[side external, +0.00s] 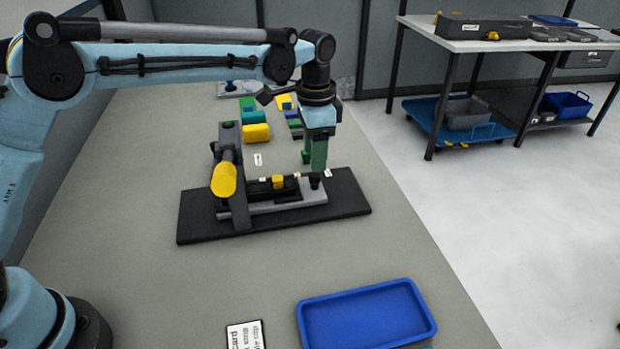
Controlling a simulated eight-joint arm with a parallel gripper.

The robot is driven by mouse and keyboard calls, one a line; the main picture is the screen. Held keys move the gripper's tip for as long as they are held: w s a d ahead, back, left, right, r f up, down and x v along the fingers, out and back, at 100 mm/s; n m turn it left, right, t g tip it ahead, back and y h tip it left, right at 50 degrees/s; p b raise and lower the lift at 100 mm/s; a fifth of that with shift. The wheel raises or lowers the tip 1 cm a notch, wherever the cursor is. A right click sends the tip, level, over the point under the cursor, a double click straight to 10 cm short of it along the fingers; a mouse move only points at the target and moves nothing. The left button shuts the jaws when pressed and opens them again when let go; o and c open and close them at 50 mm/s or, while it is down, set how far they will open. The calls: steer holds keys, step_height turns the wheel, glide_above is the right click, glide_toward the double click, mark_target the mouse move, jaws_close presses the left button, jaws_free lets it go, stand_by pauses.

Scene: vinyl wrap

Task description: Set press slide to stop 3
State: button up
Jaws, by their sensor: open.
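The press (240,190) stands on a black base plate (350,192) on the grey table, with a thick yellow handle (223,180) at its left. A grey slide rail (290,205) runs along the base, and a small yellow block (279,182) sits in its dark channel. I cannot tell which stop the slide is at. My gripper (312,178) points down over the right end of the rail, to the right of the yellow block. It is open, with green fingers. The gap between the fingertips and any contact with the press are hard to make out.
A blue tray (366,316) and a printed white card (245,335) lie at the front. Yellow, teal and green blocks, including a yellow one (256,133), lie behind the press. A shelved bench (480,46) stands at the back right. The table between press and tray is clear.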

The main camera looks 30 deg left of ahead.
mark_target(315, 174)
steer(key=shift+f, duration=2.4)
jaws_close()
